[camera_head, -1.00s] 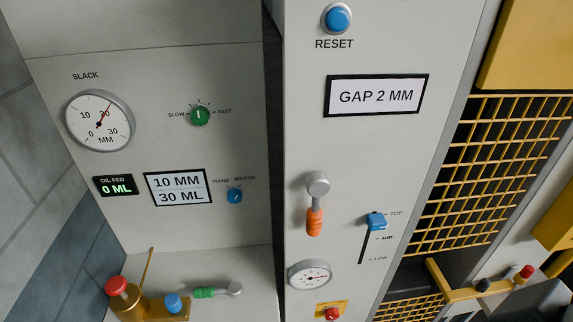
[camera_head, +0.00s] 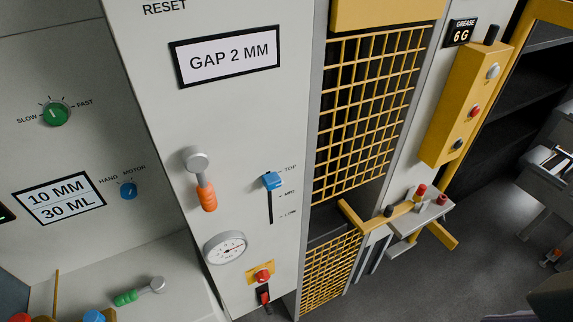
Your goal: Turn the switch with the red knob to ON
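Several red-topped controls show in the head view, and no ON label is readable. A red button on a yellow plate (camera_head: 263,275) sits low on the middle cabinet, below the round gauge. Just under it is a small red-handled switch (camera_head: 265,297) on a dark plate; its position is too small to tell. A red knob (camera_head: 421,190) stands on the small ledge to the right. A red button (camera_head: 475,111) is on the yellow box. Neither of my grippers is in view.
The middle cabinet also carries an orange-handled lever (camera_head: 206,195), a blue slider (camera_head: 271,181) near TOP and a gauge (camera_head: 225,248). A yellow mesh guard (camera_head: 365,115) stands right of it. The yellow box (camera_head: 465,95) juts out. Grey floor (camera_head: 450,285) is open at lower right.

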